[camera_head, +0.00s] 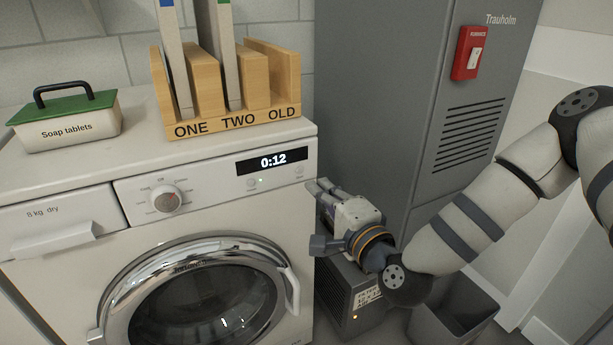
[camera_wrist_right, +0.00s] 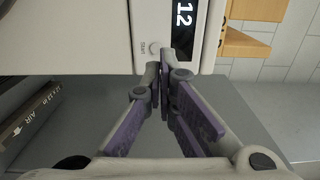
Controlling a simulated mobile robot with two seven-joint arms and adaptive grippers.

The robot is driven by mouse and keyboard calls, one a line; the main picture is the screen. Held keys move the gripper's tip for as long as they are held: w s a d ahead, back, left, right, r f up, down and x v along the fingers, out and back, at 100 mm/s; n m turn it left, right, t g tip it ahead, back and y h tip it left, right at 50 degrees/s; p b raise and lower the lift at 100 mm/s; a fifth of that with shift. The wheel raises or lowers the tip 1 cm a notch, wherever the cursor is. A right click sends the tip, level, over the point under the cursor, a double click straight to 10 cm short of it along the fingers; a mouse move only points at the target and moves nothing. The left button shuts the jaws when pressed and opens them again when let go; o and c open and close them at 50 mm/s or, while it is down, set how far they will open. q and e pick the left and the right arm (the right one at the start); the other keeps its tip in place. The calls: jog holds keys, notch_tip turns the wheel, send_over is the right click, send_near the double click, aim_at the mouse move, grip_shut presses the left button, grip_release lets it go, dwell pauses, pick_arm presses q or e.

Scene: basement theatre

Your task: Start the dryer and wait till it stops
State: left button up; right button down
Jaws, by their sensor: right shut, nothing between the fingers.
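The white dryer (camera_head: 60,185) stands at the left of the head view, its round glass door (camera_head: 205,305) shut. Its display (camera_head: 272,161) reads 0:12; the digits "12" show sideways in the wrist view (camera_wrist_right: 184,14). A round dial (camera_head: 166,199) is on the panel. A small round button under the display's right end (camera_head: 299,171) is labelled "Start" in the wrist view (camera_wrist_right: 154,48). My right gripper (camera_head: 316,187) is shut and empty, its fingertips (camera_wrist_right: 161,72) close to the panel's right edge beside that button. I cannot tell whether they touch. My left gripper is not in view.
A wooden rack (camera_head: 225,127) marked ONE, TWO, OLD and a soap tablets box (camera_head: 68,132) stand on the dryer. A tall grey cabinet (camera_head: 400,110) with a red switch plate (camera_head: 467,52) is right of it. A dark low box (camera_head: 345,300) and a bin (camera_head: 480,315) stand below my arm.

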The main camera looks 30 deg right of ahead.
aim_at(300, 168)
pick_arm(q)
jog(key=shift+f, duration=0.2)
pick_arm(e)
jog(key=w, duration=0.6)
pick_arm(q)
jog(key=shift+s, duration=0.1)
